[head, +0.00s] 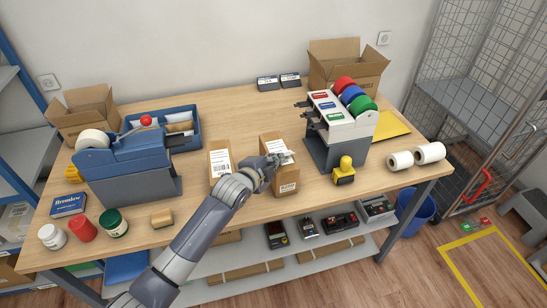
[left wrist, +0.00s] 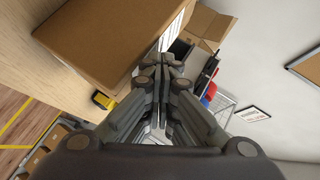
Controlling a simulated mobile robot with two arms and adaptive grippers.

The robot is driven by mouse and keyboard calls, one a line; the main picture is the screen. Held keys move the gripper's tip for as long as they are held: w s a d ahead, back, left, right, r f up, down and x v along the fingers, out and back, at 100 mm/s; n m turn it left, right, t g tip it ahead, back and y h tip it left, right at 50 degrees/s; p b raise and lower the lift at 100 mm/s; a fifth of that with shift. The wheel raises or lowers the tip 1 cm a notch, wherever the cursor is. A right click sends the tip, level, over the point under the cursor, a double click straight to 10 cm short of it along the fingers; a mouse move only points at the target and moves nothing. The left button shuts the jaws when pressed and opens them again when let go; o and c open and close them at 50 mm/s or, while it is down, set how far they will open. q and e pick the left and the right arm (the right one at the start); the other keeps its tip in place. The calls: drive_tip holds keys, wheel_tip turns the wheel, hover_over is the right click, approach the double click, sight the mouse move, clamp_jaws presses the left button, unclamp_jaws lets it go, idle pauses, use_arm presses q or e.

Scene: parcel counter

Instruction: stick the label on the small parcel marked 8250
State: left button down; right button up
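Two brown parcels stand side by side at the middle front of the table. The left parcel (head: 220,170) has a white printed label on top. The right parcel (head: 271,141) has a white label (head: 288,187) on its front side; its number is too small to read. My left gripper (head: 281,160) is over the right parcel's top, its fingers together, beside a white printed patch (head: 287,154). In the left wrist view the shut fingers (left wrist: 161,68) are close to the brown parcel (left wrist: 105,35) and a white printed label (left wrist: 177,28). I cannot tell whether they touch the label.
A grey dispenser (head: 330,140) with red, blue and green rolls stands to the right, with a yellow stamp (head: 344,171) before it. A blue-grey tape machine (head: 125,165) and several jars are at the left. White rolls (head: 430,153) lie at the right edge.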

use_arm(q)
drive_tip(key=shift+f, duration=0.1)
drive_tip(key=c, duration=1.7)
unclamp_jaws()
drive_tip(key=shift+s, duration=0.1)
drive_tip(key=p+v, duration=0.5)
drive_tip(key=shift+s+a, duration=0.1)
drive_tip(key=shift+s, duration=0.1)
drive_tip(key=shift+r+p, duration=0.2)
drive_tip(key=shift+p, duration=0.1)
drive_tip(key=shift+s+a+r+p, duration=0.15)
drive_tip(key=shift+s+r, duration=0.1)
drive_tip(key=shift+r, duration=0.85)
drive_tip(key=shift+s+a+r+p, duration=0.1)
drive_tip(key=shift+s+r, duration=0.15)
drive_tip(key=shift+r, duration=0.85)
drive_tip(key=shift+s+a+r+p, duration=0.15)
drive_tip(key=shift+s+r, duration=0.15)
drive_tip(key=shift+r, duration=0.75)
